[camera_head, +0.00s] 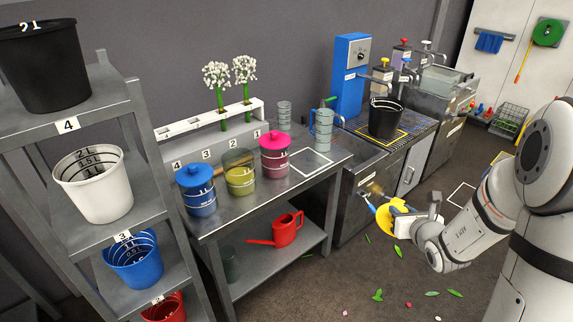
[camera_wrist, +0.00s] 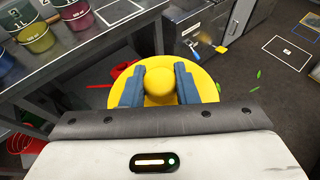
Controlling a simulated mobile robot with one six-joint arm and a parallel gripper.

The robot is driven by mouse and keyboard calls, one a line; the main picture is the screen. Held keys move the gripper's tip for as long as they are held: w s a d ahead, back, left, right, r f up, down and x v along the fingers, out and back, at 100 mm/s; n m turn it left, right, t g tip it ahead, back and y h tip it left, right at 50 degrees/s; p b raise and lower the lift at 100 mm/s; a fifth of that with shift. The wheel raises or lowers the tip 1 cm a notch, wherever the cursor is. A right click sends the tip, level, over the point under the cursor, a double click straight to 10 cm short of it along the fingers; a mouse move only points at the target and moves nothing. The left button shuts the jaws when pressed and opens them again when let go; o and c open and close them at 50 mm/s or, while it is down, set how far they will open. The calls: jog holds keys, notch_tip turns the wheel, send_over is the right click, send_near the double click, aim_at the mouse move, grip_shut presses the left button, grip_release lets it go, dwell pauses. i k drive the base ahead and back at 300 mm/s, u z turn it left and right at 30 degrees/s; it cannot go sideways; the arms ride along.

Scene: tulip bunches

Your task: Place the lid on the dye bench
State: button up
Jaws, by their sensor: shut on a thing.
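My gripper (camera_wrist: 159,86) is shut on the round knob of a yellow lid (camera_wrist: 205,88). In the head view the lid (camera_head: 388,222) is held in the air at the gripper (camera_head: 402,218), right of the dye bench and above the floor. The dye bench (camera_head: 262,196) is a grey metal table. On it stand a blue jar with a blue lid (camera_head: 197,190), a jar of yellow liquid without a lid (camera_head: 240,178) with a stick across it, and a pink jar with a pink lid (camera_head: 274,155). A white outlined square (camera_head: 310,163) on the bench top is empty.
A white rack with two white flowers (camera_head: 222,125) stands behind the jars. A red watering can (camera_head: 283,231) is on the lower shelf. A bucket shelf (camera_head: 120,130) stands left.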

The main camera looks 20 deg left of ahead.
aim_at(307, 161)
jog(key=u, duration=0.75)
jog(key=i, duration=1.7)
jog(key=z, duration=0.05)
